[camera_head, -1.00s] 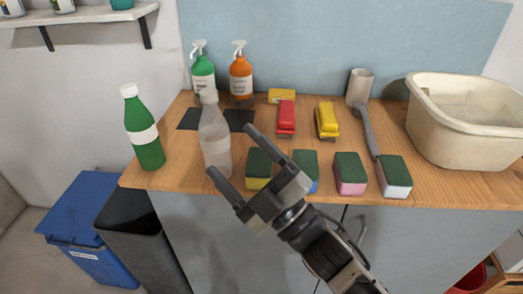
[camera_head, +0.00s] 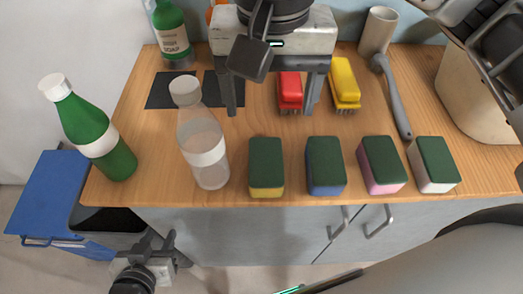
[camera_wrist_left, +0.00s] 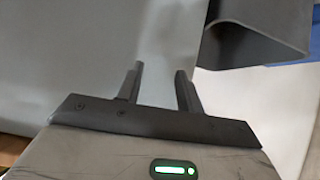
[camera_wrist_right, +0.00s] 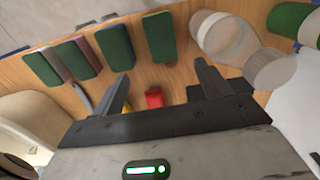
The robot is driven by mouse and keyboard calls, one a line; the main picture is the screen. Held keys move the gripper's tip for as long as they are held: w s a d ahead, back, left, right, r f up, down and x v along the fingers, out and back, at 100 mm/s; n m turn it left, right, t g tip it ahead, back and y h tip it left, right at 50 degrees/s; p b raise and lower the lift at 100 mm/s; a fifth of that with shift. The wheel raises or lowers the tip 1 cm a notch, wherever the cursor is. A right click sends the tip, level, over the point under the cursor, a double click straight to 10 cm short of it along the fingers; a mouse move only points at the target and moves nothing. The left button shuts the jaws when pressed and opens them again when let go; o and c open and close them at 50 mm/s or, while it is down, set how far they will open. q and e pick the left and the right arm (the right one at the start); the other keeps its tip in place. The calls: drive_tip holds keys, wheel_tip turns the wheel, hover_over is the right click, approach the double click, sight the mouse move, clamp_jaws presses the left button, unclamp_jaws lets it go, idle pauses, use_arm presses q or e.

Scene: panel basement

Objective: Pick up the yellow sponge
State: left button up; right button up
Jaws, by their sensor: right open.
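The yellow sponge (camera_head: 266,188) has a dark green top and a yellow lower part. It lies on the wooden worktop (camera_head: 240,194) near the front edge, leftmost in a row of sponges. In the right wrist view it is the green-topped block (camera_wrist_right: 159,37) closest to the clear bottle. My right gripper (camera_head: 270,108) is open and empty, pointing down over the worktop behind the yellow sponge, apart from it. My left gripper (camera_head: 156,240) is open and empty, low in front of the cabinet near the black bin; its parted fingers show in the left wrist view (camera_wrist_left: 159,80).
Blue (camera_head: 326,178), pink (camera_head: 381,175) and white (camera_head: 433,170) sponges stand to the right. A clear bottle (camera_head: 203,150) stands close left, a green bottle (camera_head: 90,130) further left. Red (camera_head: 290,88) and yellow (camera_head: 343,82) brushes lie behind. The beige basin (camera_head: 470,95) is at right.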

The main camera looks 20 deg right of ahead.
approach(266, 160)
drive_tip(key=f, duration=0.2)
drive_tip(key=f+p, duration=0.1)
drive_tip(key=f, duration=0.2)
drive_tip(key=shift+d+f, duration=0.2)
drive_tip(key=shift+f, duration=0.05)
drive_tip(key=shift+a+f+p, duration=0.2)
drive_tip(key=shift+f+p, duration=0.55)
drive_tip(key=shift+f, duration=2.1)
drive_tip(key=c, duration=1.1)
drive_tip(key=shift+r, duration=0.15)
wheel_tip(266, 160, up, 10)
drive_tip(key=shift+f+b, duration=0.1)
drive_tip(key=shift+b, duration=0.65)
drive_tip(key=shift+o, duration=0.6)
